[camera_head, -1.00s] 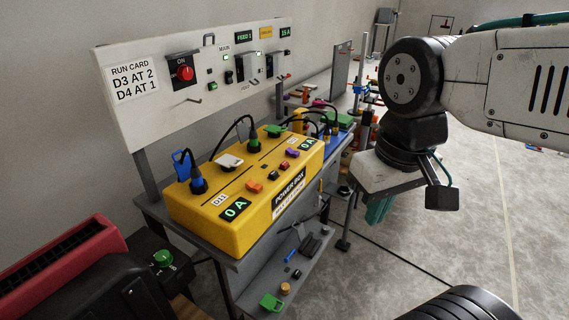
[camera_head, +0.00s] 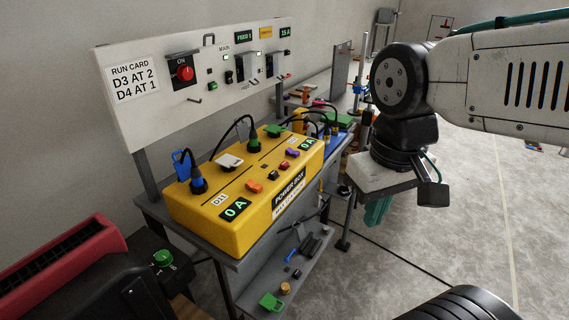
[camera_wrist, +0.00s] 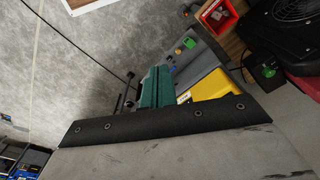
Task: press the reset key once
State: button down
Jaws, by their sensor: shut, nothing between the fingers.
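The yellow power box (camera_head: 213,228) stands on a grey bench, with small coloured keys on its top: an orange key (camera_head: 254,187), a red key (camera_head: 284,166), a purple key (camera_head: 292,153) and dark ones. I cannot read which key is the reset key. My gripper (camera_head: 376,212) has teal fingers, pointing down to the right of the box and apart from it. In the wrist view the shut teal fingers (camera_wrist: 150,92) hold nothing, and part of the yellow box (camera_wrist: 212,84) shows beyond them.
A white panel (camera_head: 130,110) with a red knob (camera_head: 185,73) and switches rises behind the box. Plugs and cables stand on the box top. A lower shelf (camera_head: 262,278) holds small parts. A green button (camera_head: 163,258) sits at the left. Open floor lies right.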

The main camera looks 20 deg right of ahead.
jog(key=w+d+f+m+t+h, duration=0.15)
jog(key=w+d, duration=0.25)
jog(key=w, duration=0.4)
jog(key=w+d+t+h, duration=0.1)
jog(key=w+d+h, duration=0.2)
jog(key=w+d, duration=0.35)
jog(key=w+d+m+t+h, duration=0.1)
jog(key=w+d+t+h, duration=0.15)
jog(key=w, duration=0.75)
jog(key=m+t+y, duration=0.3)
jog(key=m+y, duration=0.1)
jog(key=y, duration=0.5)
send_over(286, 165)
notch_tip(286, 165, down, 3)
jog(key=shift+f, duration=0.1)
jog(key=shift+f, duration=4.3)
